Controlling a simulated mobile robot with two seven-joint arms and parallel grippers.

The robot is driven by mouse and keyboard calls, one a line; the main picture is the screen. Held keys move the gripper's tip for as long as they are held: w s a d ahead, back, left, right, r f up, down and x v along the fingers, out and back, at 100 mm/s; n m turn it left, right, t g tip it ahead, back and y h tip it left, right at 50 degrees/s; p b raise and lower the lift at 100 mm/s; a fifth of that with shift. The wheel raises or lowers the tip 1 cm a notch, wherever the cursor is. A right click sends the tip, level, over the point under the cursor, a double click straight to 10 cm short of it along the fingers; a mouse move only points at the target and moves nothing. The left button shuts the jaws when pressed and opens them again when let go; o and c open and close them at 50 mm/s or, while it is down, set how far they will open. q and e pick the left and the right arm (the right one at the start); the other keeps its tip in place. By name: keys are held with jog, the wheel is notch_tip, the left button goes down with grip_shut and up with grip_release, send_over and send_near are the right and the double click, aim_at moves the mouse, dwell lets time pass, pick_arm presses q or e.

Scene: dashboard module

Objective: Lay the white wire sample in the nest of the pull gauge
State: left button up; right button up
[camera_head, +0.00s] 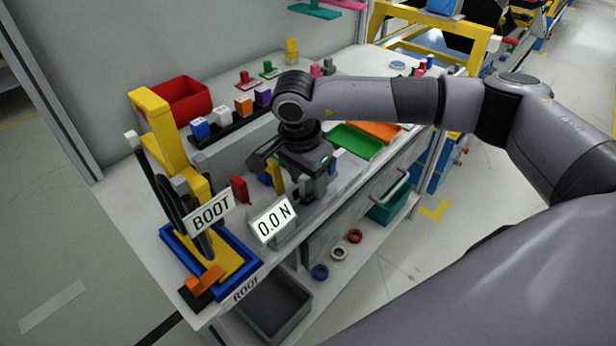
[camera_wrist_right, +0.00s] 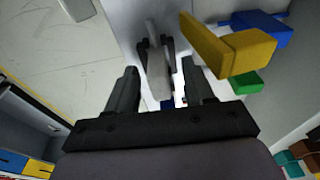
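The pull gauge, with its "0.0 N" display (camera_head: 272,220), stands at the front edge of the bench in the head view. My right gripper (camera_head: 308,188) points down just behind the display, over the gauge. In the right wrist view its two dark fingers (camera_wrist_right: 158,68) stand apart. A grey upright part with dark sides (camera_wrist_right: 154,65) shows between and beyond them; I cannot tell whether they touch it. A small white and blue piece (camera_wrist_right: 177,101) shows near the finger bases. I cannot clearly pick out the white wire sample or the nest. My left gripper is not in view.
A yellow press with a "BOOT" sign (camera_head: 211,211) stands at the left. A yellow bracket (camera_head: 277,178) and a red block (camera_head: 240,190) are close to my right gripper. Behind are a red bin (camera_head: 184,100), a row of coloured blocks and a green tray (camera_head: 355,141).

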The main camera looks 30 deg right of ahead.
aim_at(305, 178)
jog(key=r, duration=0.4)
jog(key=a+r, duration=0.1)
jog(key=r, duration=0.2)
jog(key=shift+s, duration=0.2)
dwell(0.7)
